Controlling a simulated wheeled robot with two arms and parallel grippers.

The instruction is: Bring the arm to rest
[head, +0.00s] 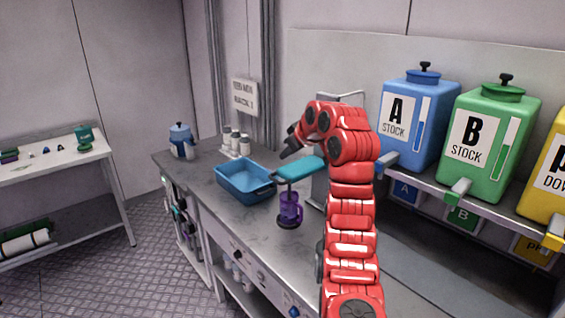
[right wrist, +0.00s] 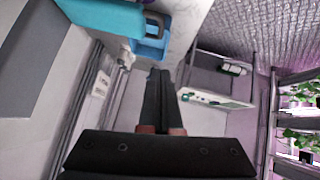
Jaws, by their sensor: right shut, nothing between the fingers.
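My right arm is red and rises over the counter in the head view. My right gripper (head: 291,146) is dark and points down and left, above the counter near a teal-topped device. In the right wrist view the two black fingers of my right gripper (right wrist: 160,75) lie together, with nothing between them. My left gripper is not in view.
The counter (head: 205,172) holds a blue tray (head: 246,188), a purple mug (head: 291,208) under the teal-topped device (head: 300,168), and white bottles (head: 235,143). Stock tanks, blue (head: 425,120) and green (head: 500,150), stand on the right. A white shelf (head: 60,165) stands left across open floor.

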